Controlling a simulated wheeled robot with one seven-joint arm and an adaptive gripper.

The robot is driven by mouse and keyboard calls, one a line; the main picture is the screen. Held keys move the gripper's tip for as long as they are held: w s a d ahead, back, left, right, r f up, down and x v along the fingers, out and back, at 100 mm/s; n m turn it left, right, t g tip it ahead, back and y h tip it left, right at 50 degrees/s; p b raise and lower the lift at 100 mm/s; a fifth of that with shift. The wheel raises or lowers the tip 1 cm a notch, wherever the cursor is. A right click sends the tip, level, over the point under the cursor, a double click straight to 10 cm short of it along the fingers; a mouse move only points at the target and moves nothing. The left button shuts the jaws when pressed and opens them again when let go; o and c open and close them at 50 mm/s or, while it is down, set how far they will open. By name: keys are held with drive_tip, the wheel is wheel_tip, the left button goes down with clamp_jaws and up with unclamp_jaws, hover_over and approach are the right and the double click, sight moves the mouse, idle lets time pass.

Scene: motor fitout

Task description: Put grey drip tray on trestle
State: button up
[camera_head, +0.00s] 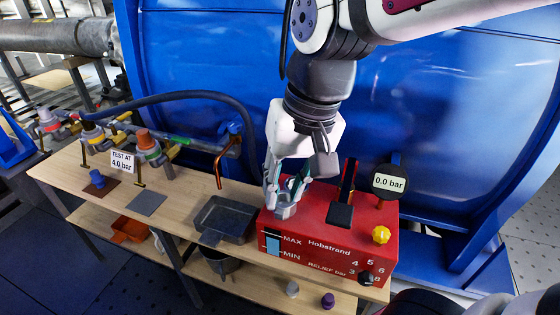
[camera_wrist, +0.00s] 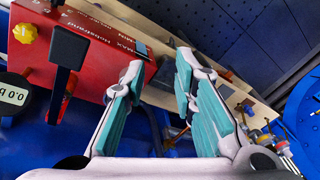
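A dark grey shallow tray (camera_head: 222,222) with a short handle or lip at its front lies flat on the wooden trestle top (camera_head: 190,197), just left of the red pump box (camera_head: 330,235). My gripper (camera_head: 284,190) is above the left end of the red box, at a grey round fitting (camera_head: 286,211) on its top. I cannot tell if the fingers touch that fitting. In the wrist view my gripper (camera_wrist: 158,65) has its teal-padded fingers wide apart with nothing held between them. The tray is not clear in the wrist view, mostly hidden behind the fingers.
The red box carries a black lever (camera_head: 343,205), a yellow knob (camera_head: 381,235) and a gauge (camera_head: 390,183) reading 0.0 bar. A large blue tank (camera_head: 220,60) stands behind. A grey mat (camera_head: 147,203) lies left. An orange bin (camera_head: 130,229) and grey bucket (camera_head: 222,263) are below.

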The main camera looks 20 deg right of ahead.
drive_tip(key=s+d+n+t+h, duration=0.1)
drive_tip(key=s+d+n, duration=0.1)
drive_tip(key=s, duration=0.7)
drive_tip(key=shift+d+r+h, duration=0.3)
drive_tip(key=shift+d+r, duration=0.1)
drive_tip(key=shift+d, duration=0.15)
drive_tip(key=shift+s, duration=0.1)
drive_tip(key=shift+t, duration=0.7)
wheel_tip(320, 180, up, 5)
drive_tip(key=p, duration=0.4)
drive_tip(key=shift+r, duration=0.2)
